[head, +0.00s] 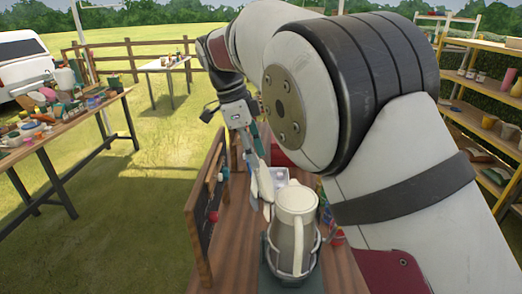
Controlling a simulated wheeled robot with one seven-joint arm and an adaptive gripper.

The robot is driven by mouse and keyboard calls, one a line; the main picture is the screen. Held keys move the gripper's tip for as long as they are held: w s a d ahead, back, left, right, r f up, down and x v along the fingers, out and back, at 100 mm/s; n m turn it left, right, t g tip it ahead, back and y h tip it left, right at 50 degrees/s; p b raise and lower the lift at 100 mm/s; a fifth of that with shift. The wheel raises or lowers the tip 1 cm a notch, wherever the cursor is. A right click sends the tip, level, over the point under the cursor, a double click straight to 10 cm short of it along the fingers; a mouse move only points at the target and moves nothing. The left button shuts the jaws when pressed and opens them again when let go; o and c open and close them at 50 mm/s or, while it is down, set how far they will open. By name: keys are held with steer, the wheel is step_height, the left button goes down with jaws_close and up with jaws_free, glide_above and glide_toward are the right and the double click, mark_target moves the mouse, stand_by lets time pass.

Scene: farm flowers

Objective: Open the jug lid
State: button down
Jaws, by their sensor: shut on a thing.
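A pale cream jug (296,226) stands upright on the wooden table, with its handle facing me. Its pale top (295,198) looks closed, but I cannot make out the edge of a lid. The jug sits in a grey holder (308,262) with a raised rim. My gripper (265,195) reaches down from the far side, just left of the jug's upper part. Its pale fingers look close together. What they hold is too small and overlapped to tell, and I cannot tell whether they touch the jug.
An upright wooden board (205,205) edges the table's left side. Small coloured items (338,238) stand right of the jug, partly behind my arm. A cluttered table (62,138) is at left and yellow shelves (485,120) are at right. Open grass lies between the tables.

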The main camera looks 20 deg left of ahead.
steer(key=shift+s+a+f, duration=0.1)
steer(key=shift+a+f, duration=0.15)
steer(key=shift+f, duration=0.05)
steer(key=c, duration=1.1)
jaws_free()
steer(key=shift+r, duration=0.2)
steer(key=shift+v, duration=3.6)
